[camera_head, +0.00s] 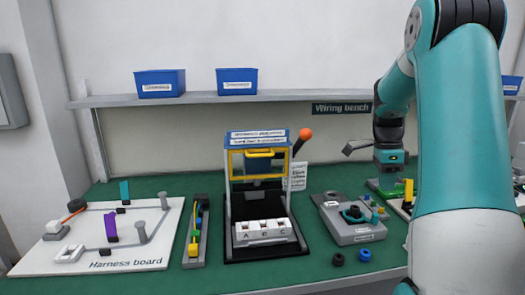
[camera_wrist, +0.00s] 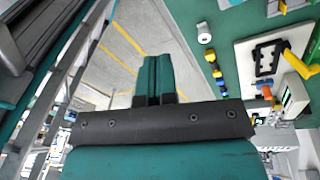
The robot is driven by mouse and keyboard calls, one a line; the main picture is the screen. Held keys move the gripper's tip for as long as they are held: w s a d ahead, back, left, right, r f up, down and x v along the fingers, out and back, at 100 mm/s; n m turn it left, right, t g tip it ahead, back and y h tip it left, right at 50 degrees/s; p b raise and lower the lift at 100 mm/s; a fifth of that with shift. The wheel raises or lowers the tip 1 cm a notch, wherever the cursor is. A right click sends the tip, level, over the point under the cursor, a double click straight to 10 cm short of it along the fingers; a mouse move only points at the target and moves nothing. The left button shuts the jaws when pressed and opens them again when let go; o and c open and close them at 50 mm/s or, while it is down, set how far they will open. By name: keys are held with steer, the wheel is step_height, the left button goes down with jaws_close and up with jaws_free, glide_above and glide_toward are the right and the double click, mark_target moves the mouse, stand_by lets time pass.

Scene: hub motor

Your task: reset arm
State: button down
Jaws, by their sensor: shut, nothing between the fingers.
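My arm (camera_head: 462,130) rises on the right side of the head view and bends back down over the bench. Its wrist end (camera_head: 390,155) hangs above the right part of the green bench, and the fingertips are hard to make out there. In the wrist view my gripper (camera_wrist: 154,72) shows two teal fingers pressed together, with nothing between them. The fingers are over the grey floor with yellow lines in that view, apart from the bench things.
The green bench (camera_head: 200,277) holds a white harness board (camera_head: 150,255), a black press fixture with an orange-knobbed lever (camera_head: 304,134), and a grey fixture (camera_head: 352,230). The wrist view shows a white board (camera_wrist: 245,60) at right.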

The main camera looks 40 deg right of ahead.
steer(key=w+a+r+n+t, duration=0.1)
steer(key=w+a+r+n, duration=0.15)
steer(key=a+n, duration=0.9)
steer(key=w+a+r+n+t, duration=0.1)
steer(key=w+a+n, duration=0.35)
steer(key=a, duration=1.15)
steer(key=s+a+n+y, duration=0.2)
steer(key=s+a+n, duration=0.6)
steer(key=a+n, duration=0.1)
steer(key=s+a+r+n+y, duration=0.1)
steer(key=s+a+n+y, duration=0.1)
steer(key=s+a+n, duration=0.5)
steer(key=a+n, duration=0.2)
steer(key=a, duration=0.2)
steer(key=shift+s+n, duration=0.3)
steer(key=shift+s, duration=0.05)
steer(key=shift+a, duration=0.1)
